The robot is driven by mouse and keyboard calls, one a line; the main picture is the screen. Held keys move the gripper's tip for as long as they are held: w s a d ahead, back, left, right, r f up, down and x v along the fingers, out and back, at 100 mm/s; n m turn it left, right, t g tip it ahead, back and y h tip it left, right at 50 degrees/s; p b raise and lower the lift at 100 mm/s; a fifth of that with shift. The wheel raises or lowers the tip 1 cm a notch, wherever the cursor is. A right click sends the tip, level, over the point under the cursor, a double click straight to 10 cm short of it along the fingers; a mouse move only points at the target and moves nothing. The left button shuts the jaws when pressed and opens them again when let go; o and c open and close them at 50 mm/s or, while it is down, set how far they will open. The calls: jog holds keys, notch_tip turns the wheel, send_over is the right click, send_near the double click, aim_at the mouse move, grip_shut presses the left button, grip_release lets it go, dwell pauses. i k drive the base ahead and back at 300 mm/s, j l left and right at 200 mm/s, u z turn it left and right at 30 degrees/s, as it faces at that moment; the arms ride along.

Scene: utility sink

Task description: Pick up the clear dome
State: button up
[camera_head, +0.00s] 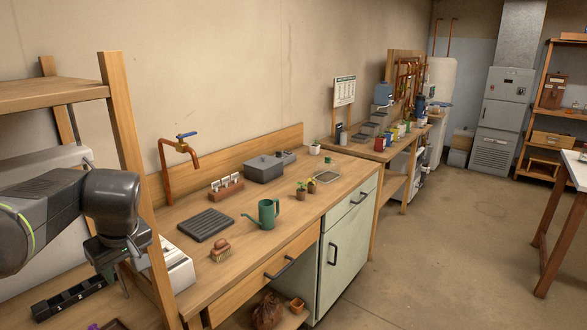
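My gripper (126,272) hangs at the lower left, in front of the wooden shelf post and left of the wooden bench. Its fingers are small and dark here, and I cannot tell whether they are open or shut. My arm hides part of the area behind it.
The wooden bench (345,194) holds a black ribbed tray (205,224), a brush (220,250), a green watering can (267,213), small potted plants (302,192) and a grey lidded box (264,168). A copper tap (168,152) rises behind.

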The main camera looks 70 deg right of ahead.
aim_at(325, 174)
jog(key=k+l, duration=0.1)
jog(key=l, duration=0.3)
jog(key=k+l, duration=0.1)
jog(key=l, duration=0.3)
jog(key=k+l, duration=0.1)
jog(key=l, duration=0.35)
jog(key=k+l, duration=0.1)
jog(key=l, duration=0.3)
jog(key=k+l+z, duration=0.1)
jog(key=l, duration=0.3)
jog(key=l+z, duration=0.1)
jog(key=l, duration=2.25)
jog(key=i+l, duration=0.2)
jog(key=l, duration=0.2)
jog(key=i+l, duration=0.25)
jog(key=l, duration=0.15)
